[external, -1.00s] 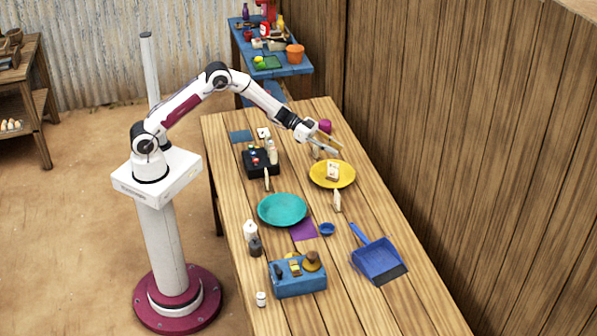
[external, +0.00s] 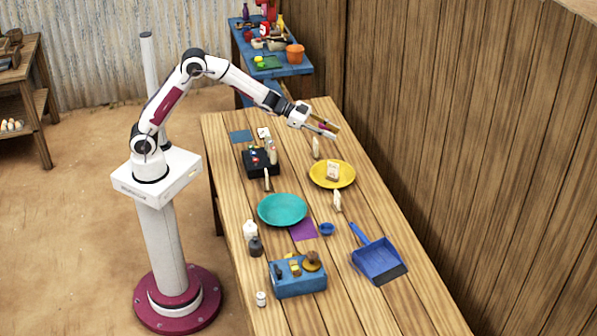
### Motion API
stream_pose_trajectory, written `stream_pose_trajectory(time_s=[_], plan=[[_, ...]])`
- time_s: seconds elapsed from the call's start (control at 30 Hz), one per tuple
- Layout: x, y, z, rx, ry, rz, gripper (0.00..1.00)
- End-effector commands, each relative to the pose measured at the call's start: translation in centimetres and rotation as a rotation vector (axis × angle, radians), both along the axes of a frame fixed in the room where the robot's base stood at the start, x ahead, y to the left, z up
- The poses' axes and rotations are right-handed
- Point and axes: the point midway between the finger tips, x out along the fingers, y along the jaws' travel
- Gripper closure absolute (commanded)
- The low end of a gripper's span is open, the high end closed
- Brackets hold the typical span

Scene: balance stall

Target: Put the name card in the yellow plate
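The yellow plate (external: 346,182) lies on the wooden table, toward its right side. A small pale card with a dark mark, which looks like the name card (external: 332,170), stands within the plate's rim. My gripper (external: 333,129) is above the table, behind the plate and apart from the card. Its two fingers are spread, with a pink object visible between them that appears to be standing on the table behind. Nothing seems to be held.
Other pale upright pieces stand behind the plate (external: 316,147), in front of it (external: 337,201) and by the black box (external: 266,180). A teal plate (external: 283,211), a blue bowl (external: 327,229), a blue dustpan (external: 379,258) and a blue caddy (external: 298,283) stand nearer.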

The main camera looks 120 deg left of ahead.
Motion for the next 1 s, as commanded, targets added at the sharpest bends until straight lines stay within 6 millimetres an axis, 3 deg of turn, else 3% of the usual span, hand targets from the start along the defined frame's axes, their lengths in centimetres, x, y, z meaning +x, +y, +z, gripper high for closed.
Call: stream_pose_trajectory(time_s=[0.2, 0.5, 1.0], plan=[[-1.3, -2.9, 3.6, 0.027, 0.032, 0.052, 0.76], [-4.3, -7.1, 7.2, 0.042, 0.090, 0.114, 0.76], [-12.1, -15.0, 10.3, 0.016, 0.212, 0.171, 0.76]])
